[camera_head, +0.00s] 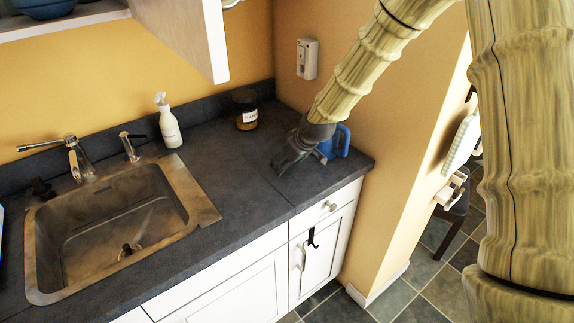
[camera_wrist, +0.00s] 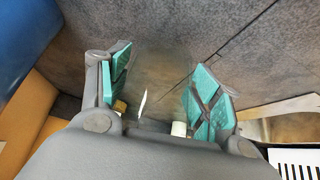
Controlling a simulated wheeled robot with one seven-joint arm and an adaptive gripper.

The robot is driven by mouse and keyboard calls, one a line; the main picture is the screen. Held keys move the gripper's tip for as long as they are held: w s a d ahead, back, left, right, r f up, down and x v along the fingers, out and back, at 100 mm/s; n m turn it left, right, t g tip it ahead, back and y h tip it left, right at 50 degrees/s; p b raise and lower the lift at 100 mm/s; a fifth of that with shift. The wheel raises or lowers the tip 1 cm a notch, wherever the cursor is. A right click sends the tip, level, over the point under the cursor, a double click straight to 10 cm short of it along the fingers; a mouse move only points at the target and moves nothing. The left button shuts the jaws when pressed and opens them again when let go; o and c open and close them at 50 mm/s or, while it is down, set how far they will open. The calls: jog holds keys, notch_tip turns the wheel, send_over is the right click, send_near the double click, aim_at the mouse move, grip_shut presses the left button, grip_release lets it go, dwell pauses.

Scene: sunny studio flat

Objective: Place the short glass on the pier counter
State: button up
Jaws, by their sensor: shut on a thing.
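My gripper (camera_head: 287,160) is low over the right end of the dark stone counter (camera_head: 232,185), beside the wall pier. In the wrist view its teal finger pads (camera_wrist: 160,90) stand apart, one on each side of a faint see-through shape. This looks like the short glass (camera_wrist: 152,72), held between the pads. Its outline is hard to make out, and in the head view I cannot pick it out from the dark fingers. I cannot tell whether its base touches the counter.
A blue jug or mug (camera_head: 342,141) stands just right of my gripper; blue also fills the wrist view's upper left corner. A labelled dark-lidded jar (camera_head: 246,112) and a white spray bottle (camera_head: 169,124) stand behind, left. The sink (camera_head: 115,225) is farther left. Counter before my gripper is clear.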

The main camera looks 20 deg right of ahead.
jog(key=shift+f+p, duration=0.3)
jog(key=shift+f, duration=0.8)
jog(key=shift+f, duration=0.1)
jog(key=o, duration=1.7)
jog(key=shift+c, duration=0.2)
jog(key=shift+s+d+r, duration=0.15)
jog(key=shift+s+r, duration=0.05)
jog(key=shift+r, duration=0.35)
jog(key=b+v, duration=0.2)
jog(key=v, duration=0.9)
jog(key=shift+f, duration=0.1)
